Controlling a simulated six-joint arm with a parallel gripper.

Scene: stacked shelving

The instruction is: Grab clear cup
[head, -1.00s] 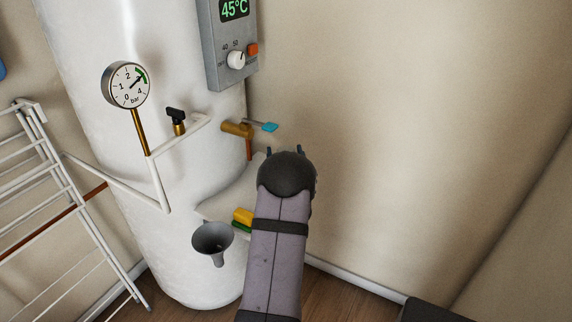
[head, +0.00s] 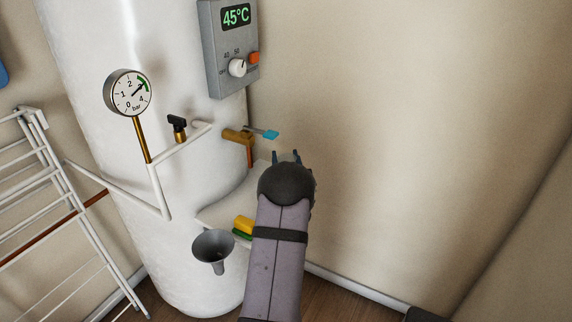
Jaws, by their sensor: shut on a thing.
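My gripper (head: 285,155) is seen from behind, in front of the right side of the white tank. Only its two dark fingertips show above the round wrist, with a gap between them. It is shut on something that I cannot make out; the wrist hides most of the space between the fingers. I cannot pick out a clear cup anywhere in the head view.
A white shelf (head: 210,217) beside the tank holds a yellow-green sponge (head: 243,227). A grey funnel (head: 213,246) is in front. A brass valve with a blue lever (head: 268,134) sits just above my gripper. A drying rack (head: 45,190) stands left. Bare wall lies right.

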